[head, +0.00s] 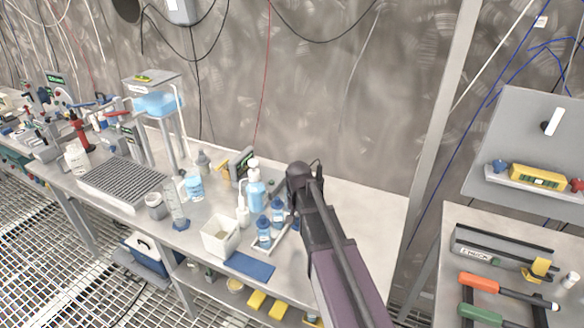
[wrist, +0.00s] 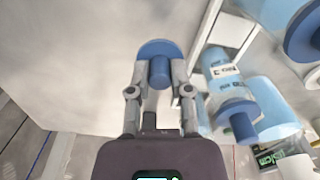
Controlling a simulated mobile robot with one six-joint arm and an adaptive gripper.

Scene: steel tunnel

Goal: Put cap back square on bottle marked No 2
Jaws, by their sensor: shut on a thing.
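My gripper (wrist: 159,76) is shut on a blue cap (wrist: 158,48), a wide disc with a narrower stem, seen in the wrist view over a pale surface. The cap is clear of the bottles there. To its right is a light-blue bottle (wrist: 222,70) with a label too small to read. In the head view, blue-capped bottles (head: 264,232) and (head: 278,210) stand in a pale rack (head: 268,248). My arm hides the gripper's fingertips, the cap and part of the rack in that view. I cannot tell which bottle is marked No 2.
A wash bottle (head: 256,195) and graduated cylinder (head: 176,207) stand behind and left. The bench right of my arm (head: 375,215) is clear.

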